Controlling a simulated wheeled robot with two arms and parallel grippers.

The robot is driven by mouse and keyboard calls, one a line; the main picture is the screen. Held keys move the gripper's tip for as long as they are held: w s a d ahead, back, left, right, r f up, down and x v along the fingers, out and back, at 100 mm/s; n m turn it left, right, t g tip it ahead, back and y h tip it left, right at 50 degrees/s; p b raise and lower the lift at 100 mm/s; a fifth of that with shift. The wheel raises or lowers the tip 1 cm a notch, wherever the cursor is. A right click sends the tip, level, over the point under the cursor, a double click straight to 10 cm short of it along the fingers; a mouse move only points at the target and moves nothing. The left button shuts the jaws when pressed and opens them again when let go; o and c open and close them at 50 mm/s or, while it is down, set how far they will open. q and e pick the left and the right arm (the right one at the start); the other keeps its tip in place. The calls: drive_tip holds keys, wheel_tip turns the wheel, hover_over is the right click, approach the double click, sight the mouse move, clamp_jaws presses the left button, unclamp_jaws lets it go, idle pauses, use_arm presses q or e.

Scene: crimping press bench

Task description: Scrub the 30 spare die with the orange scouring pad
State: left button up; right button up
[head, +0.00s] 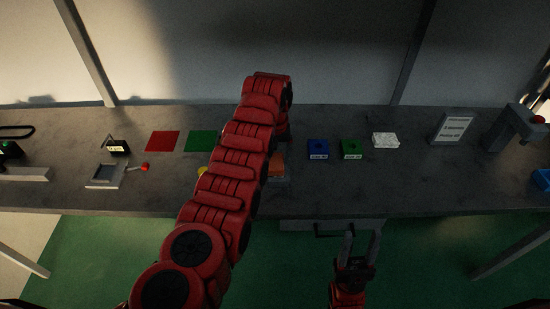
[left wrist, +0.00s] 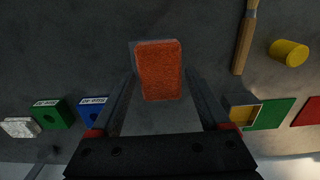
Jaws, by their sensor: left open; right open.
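The orange scouring pad (left wrist: 159,70) lies on a grey holder in the left wrist view. In the head view the pad (head: 277,166) is partly hidden by my left arm. My left gripper (left wrist: 160,78) is open above it, with one finger on each side in the picture; I see no grip on the pad. A blue block (head: 318,149) and a green block (head: 351,149), each with a hole and a small label, stand right of the pad. They also show in the left wrist view; the labels are too small to read surely. My right gripper (head: 358,241) is open and empty before the bench.
A white block (head: 385,140), a sign (head: 453,128) and a press (head: 518,125) stand further right. A red mat (head: 163,141) and green mat (head: 202,141) lie left. A yellow cylinder (left wrist: 288,52) and wooden-handled tool (left wrist: 244,45) are near the pad. A drawer handle (head: 333,234) juts out below.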

use_arm(q)
drive_tip(key=c, duration=1)
drive_tip(key=shift+c, duration=0.2)
